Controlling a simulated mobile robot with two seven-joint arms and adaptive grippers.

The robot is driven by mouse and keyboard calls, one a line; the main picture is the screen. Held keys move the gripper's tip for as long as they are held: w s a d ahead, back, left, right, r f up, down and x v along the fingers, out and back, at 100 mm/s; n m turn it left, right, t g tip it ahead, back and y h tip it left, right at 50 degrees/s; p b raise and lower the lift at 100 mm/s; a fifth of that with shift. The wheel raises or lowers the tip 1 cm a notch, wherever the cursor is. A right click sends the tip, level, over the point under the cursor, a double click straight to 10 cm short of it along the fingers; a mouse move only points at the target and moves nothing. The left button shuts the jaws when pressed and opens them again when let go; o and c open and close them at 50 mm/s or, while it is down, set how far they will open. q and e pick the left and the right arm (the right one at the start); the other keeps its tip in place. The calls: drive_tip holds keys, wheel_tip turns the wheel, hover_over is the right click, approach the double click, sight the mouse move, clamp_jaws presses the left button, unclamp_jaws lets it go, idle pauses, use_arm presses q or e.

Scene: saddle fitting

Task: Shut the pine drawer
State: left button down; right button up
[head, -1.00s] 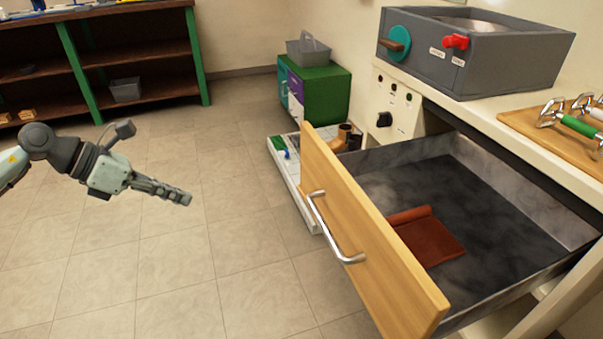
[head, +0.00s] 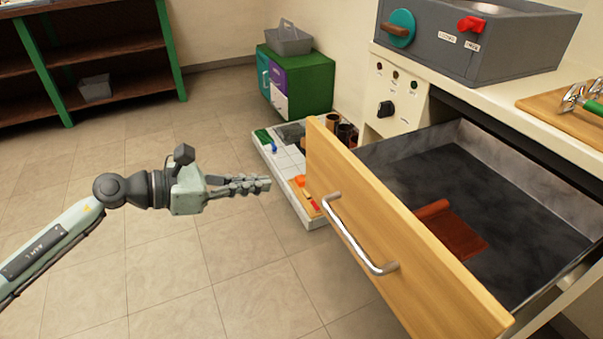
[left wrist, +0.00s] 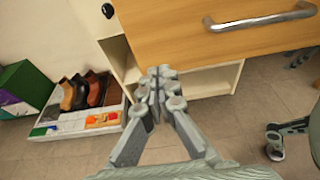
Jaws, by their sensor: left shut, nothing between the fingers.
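The pine drawer (head: 390,228) stands pulled out from the bench, with a metal bar handle (head: 358,240) on its front. A rolled reddish-brown piece (head: 450,228) lies inside it on the dark bottom. My left gripper (head: 262,184) is shut and empty, in the air to the left of the drawer front and apart from it. In the left wrist view the left gripper (left wrist: 160,78) points toward the pine drawer front (left wrist: 180,35), whose handle (left wrist: 262,20) shows at the upper right. My right gripper does not show in the head view.
A grey machine (head: 480,45) sits on the bench top above the drawer. A low white tray (head: 283,195) with several items stands on the floor behind the drawer front, near a green cabinet (head: 310,85). The tiled floor at left is clear.

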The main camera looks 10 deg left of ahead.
sight(316, 176)
use_arm(q)
drive_tip(key=x, duration=0.2)
drive_tip(key=p+x, duration=0.1)
drive_tip(key=x, duration=0.2)
drive_tip(key=r+x, duration=0.1)
drive_tip(key=x, duration=0.2)
drive_tip(key=shift+w+d, duration=0.1)
drive_tip(key=shift+w+d+f+p, duration=0.2)
drive_tip(key=shift+w+d+p, duration=0.15)
drive_tip(key=shift+d, duration=0.2)
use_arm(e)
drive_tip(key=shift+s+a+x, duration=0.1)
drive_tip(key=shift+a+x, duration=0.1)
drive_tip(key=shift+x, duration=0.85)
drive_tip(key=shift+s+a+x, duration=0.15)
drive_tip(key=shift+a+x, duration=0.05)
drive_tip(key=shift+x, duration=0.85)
use_arm(q)
drive_tip(key=shift+w+d, duration=0.1)
drive_tip(key=shift+w, duration=0.05)
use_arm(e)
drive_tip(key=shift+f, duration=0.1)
